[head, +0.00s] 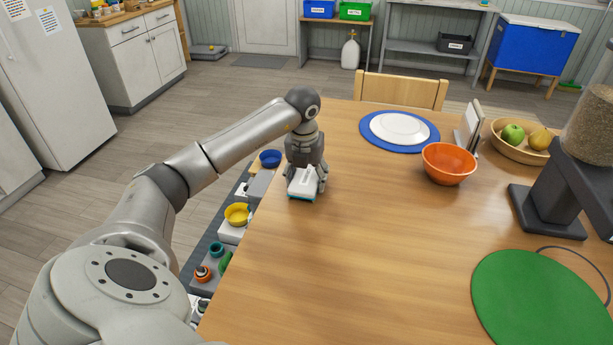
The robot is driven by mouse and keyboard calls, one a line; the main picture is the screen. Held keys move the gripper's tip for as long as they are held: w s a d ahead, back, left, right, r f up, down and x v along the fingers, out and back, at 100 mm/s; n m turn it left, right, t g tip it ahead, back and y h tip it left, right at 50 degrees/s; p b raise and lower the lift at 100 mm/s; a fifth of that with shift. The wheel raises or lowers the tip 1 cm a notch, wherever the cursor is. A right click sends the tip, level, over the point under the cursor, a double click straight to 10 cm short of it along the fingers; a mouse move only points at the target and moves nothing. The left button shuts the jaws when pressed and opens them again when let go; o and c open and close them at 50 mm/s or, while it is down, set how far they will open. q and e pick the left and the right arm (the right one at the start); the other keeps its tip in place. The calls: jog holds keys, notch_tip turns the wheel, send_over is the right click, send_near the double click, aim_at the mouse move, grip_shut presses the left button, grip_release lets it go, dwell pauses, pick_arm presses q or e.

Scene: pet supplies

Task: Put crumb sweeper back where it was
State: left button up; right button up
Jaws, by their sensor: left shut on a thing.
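The crumb sweeper (302,184) is a small white block with a teal lower edge. In the head view it is at the left edge of the wooden table (330,270). My left gripper (307,178) is shut on it from above, fingers pointing down. Its underside is at or just above the tabletop; I cannot tell whether it touches. My right gripper is not in view.
A blue mat (370,136) with a white plate, an orange bowl (449,163), a fruit basket (520,153), a dark kibble dispenser (545,213) and a green mat (545,300) are on the table. Low shelving with bowls (237,214) stands left. The table's middle is clear.

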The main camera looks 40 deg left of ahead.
aim_at(304, 180)
pick_arm(q)
jog(key=o, duration=1.1)
jog(key=shift+f, duration=0.1)
jog(key=r, duration=0.4)
jog(key=s+r, duration=0.1)
jog(key=r, duration=0.3)
jog(key=d+r, duration=0.1)
jog(key=r, duration=0.3)
jog(key=shift+s+r+b, duration=0.1)
jog(key=shift+s+b, duration=0.15)
jog(key=shift+b, duration=0.1)
jog(key=shift+s, duration=0.1)
